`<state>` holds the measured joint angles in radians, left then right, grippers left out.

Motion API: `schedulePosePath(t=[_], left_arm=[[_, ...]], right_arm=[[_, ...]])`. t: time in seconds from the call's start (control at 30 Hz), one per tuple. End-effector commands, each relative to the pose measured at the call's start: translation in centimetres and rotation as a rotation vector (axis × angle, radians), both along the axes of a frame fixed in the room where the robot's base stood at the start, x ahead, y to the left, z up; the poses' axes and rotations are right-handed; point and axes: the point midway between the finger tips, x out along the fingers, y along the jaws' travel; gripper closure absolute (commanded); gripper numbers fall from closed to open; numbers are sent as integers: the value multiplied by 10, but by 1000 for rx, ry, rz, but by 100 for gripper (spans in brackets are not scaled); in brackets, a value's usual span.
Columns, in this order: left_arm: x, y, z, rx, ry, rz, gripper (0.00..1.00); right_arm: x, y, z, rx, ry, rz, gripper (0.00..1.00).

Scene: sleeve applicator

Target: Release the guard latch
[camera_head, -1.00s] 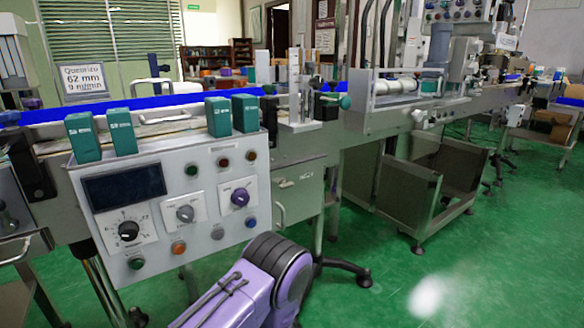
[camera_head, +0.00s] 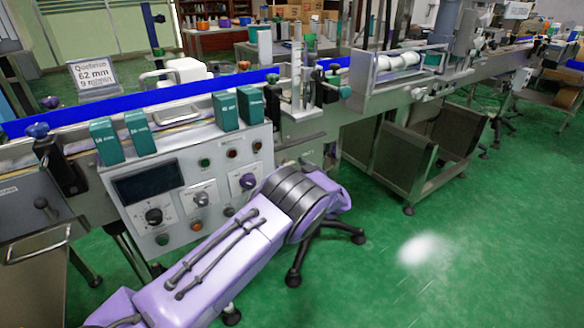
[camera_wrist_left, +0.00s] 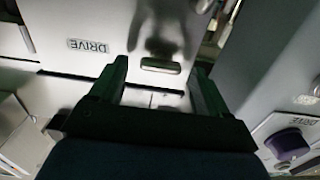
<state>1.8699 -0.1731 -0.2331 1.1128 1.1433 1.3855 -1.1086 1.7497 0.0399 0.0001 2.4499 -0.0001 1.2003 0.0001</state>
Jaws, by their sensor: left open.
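My left gripper (camera_wrist_left: 160,85) shows in the left wrist view with its two dark fingers apart and nothing between them. Beyond the fingers is a pale metal panel (camera_wrist_left: 105,22) with an upside-down DRIVE label (camera_wrist_left: 88,46) and a small bright metal handle-like piece (camera_wrist_left: 160,66). I cannot tell whether this piece is the guard latch or how far away it is. In the head view my purple left arm crosses in front of the control panel (camera_head: 178,208), and its gripper is hidden behind the arm. A clear guard (camera_head: 375,82) stands around white rollers on the line.
A purple knob (camera_wrist_left: 288,142) and a grey panel edge lie close on the right in the left wrist view. Several green boxes (camera_head: 105,142) stand along the control panel's top. The blue conveyor belt (camera_head: 90,115) runs behind them. Green floor (camera_head: 450,240) is open at right.

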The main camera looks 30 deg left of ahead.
Motion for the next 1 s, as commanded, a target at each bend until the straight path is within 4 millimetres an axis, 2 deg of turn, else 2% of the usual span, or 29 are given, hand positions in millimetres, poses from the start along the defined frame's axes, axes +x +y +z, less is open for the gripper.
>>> schedulePosePath(t=[0.1,0.33,0.37,0.5,0.53,0.77,1.0], left_arm=[[3,8,0,0,0,0,23],[4,9,0,0,0,-1,23],[4,9,0,0,0,-1,27],[4,9,0,0,0,-1,72],[4,9,0,0,0,-1,80],[4,9,0,-3,-8,-2,80],[4,9,-1,-38,-89,-2,80]], right_arm=[[0,0,-1,0,0,0,20],[0,0,-1,0,0,0,20],[0,0,-1,0,0,0,20],[0,0,-1,0,0,0,20],[0,0,-1,0,0,0,20],[0,0,-1,0,0,0,20],[0,0,-4,0,0,0,20]])
